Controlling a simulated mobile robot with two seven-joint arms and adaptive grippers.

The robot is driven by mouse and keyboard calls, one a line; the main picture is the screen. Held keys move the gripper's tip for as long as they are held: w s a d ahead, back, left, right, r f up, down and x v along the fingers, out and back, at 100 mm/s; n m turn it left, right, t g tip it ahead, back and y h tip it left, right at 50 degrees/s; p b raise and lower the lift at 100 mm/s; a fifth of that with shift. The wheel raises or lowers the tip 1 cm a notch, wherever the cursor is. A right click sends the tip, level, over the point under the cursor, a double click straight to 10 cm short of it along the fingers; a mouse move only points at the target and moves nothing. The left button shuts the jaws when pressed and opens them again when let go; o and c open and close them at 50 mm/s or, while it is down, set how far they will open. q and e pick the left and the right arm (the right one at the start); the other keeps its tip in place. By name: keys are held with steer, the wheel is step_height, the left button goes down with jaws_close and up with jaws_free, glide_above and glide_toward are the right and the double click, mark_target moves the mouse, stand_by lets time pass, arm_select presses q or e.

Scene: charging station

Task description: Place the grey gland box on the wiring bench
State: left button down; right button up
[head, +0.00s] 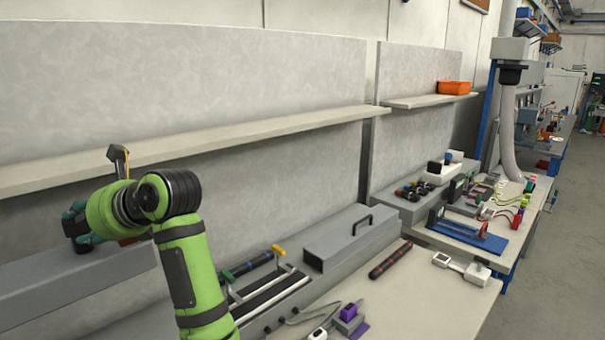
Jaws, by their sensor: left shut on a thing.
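My left arm (187,255) rises from the bottom and bends at a dark, round joint. My left gripper (106,207), beyond that joint, points away from me, and its fingers are mostly hidden by the wrist. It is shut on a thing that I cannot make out. A grey piece with a yellow edge (119,160) stands up just above the wrist. The wiring bench (408,310) runs along the wall at the right of my arm. I cannot clearly identify the grey gland box. My right gripper is not in view.
A long grey case with a black handle (350,243) and a dark red rod (390,259) lie on the bench. A teal and black tool (76,226) is by the wrist at left. A wall shelf (250,136) runs above. Parts crowd the far section.

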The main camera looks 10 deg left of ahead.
mark_target(108, 288)
arm_select(q)
step_height(108, 288, down, 14)
steer(key=b, duration=0.4)
steer(key=shift+r+b, duration=0.25)
steer(key=shift+b, duration=0.15)
step_height(108, 288, up, 14)
steer(key=p, duration=0.4)
steer(key=shift+f+p, duration=0.25)
steer(key=shift+p, duration=0.15)
step_height(108, 288, down, 14)
steer(key=b, duration=0.5)
steer(key=shift+s, duration=0.15)
